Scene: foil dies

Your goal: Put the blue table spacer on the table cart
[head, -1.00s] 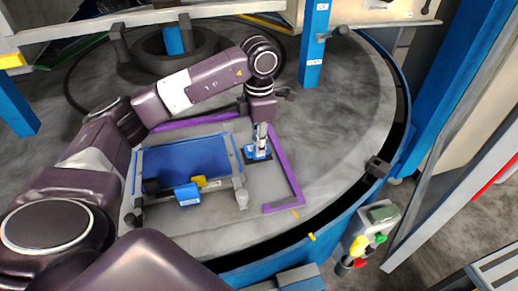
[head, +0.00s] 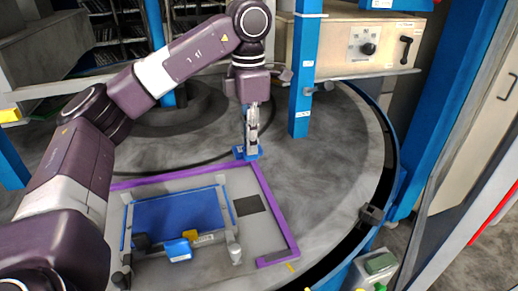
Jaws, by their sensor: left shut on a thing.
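My left gripper (head: 251,128) comes down from above and is shut on a small blue piece, the blue table spacer (head: 241,153). The spacer is at the far edge of the purple-framed grey panel (head: 277,213). It appears to be held above the round grey table, though the gap is hard to judge. A dark square (head: 249,205) on the panel lies bare, nearer than the spacer. I cannot make out the table cart in this view. My right gripper is not in view.
On the panel stand a blue plate (head: 180,212) with a silver frame and a blue-and-yellow block (head: 178,250). A blue post (head: 303,75) rises behind right of the gripper. The round table's right part (head: 335,150) is clear. A control box (head: 360,45) is at the back.

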